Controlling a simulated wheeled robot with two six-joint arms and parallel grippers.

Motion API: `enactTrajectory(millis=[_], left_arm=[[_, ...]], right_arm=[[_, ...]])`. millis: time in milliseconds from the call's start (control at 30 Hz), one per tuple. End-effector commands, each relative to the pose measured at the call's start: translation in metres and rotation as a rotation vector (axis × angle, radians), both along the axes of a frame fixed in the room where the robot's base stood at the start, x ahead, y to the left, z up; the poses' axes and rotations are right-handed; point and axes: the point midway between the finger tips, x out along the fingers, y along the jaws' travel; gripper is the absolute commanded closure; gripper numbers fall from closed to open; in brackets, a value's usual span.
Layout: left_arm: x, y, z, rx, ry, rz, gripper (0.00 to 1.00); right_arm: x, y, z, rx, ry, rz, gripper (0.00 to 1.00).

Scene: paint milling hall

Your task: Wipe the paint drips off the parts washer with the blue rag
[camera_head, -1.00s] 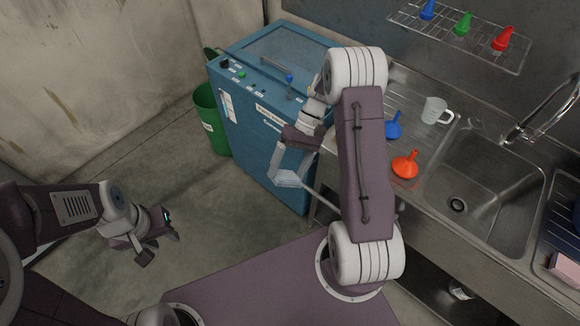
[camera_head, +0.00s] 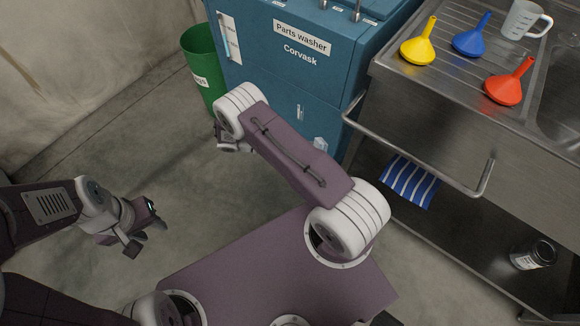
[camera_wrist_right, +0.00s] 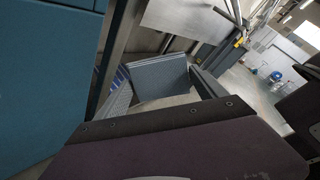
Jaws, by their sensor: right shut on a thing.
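The blue parts washer (camera_head: 272,75) stands at the back, its labelled front facing me. A pale patch (camera_head: 320,145) shows low on its front; I cannot tell whether it is paint. No clear drips show. My right gripper (camera_wrist_right: 160,92) is shut on a flat grey-blue cloth, the blue rag (camera_wrist_right: 162,76), in the right wrist view. In the head view my right arm hides the rag and most of that gripper. The washer's blue side (camera_wrist_right: 45,70) is at the left of the wrist view. My left gripper (camera_head: 148,236) is open and empty above the floor.
A steel sink unit (camera_head: 455,125) with a front rail (camera_head: 415,158) stands right of the washer. Yellow (camera_head: 420,48), blue (camera_head: 470,40) and red (camera_head: 507,88) funnels and a jug (camera_head: 524,20) stand on it. A striped towel (camera_head: 409,182) hangs there. A green bin (camera_head: 203,65) stands left.

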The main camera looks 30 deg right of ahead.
Motion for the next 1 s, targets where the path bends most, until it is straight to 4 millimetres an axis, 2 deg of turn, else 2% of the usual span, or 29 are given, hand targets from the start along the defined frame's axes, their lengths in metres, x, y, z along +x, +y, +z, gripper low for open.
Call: enactTrajectory(millis=[33,100,233,300,400,533,700,867,1000], left_arm=[[0.000,0.000,-0.045,0.000,0.000,0.000,0.64],[0.000,0.000,-0.075,0.000,0.000,0.000,0.64],[0.000,0.000,-0.124,0.000,0.000,0.000,0.64],[0.000,0.000,-0.145,0.000,0.000,0.000,0.64],[0.000,0.000,-0.165,0.000,0.000,0.000,0.64],[0.000,0.000,-0.174,0.000,0.000,0.000,0.64],[0.000,0.000,-0.173,0.000,-0.001,0.000,0.64],[0.000,0.000,-0.175,0.000,-0.001,0.000,0.64],[0.000,0.000,-0.178,0.000,0.000,0.000,0.64]], right_arm=[[0.016,-0.010,-0.039,-0.022,0.006,0.101,0.51],[0.046,-0.021,-0.058,-0.056,0.008,0.259,0.51],[0.106,-0.022,-0.088,-0.113,-0.003,0.538,0.51],[0.135,-0.014,-0.098,-0.139,-0.014,0.667,0.51],[0.166,0.001,-0.108,-0.164,-0.028,0.810,0.51],[0.187,0.015,-0.111,-0.182,-0.041,0.913,0.51],[0.193,0.019,-0.108,-0.188,-0.044,0.942,0.51],[0.196,0.010,-0.108,-0.187,-0.045,0.938,0.51],[0.202,-0.007,-0.109,-0.186,-0.044,0.936,0.51]])
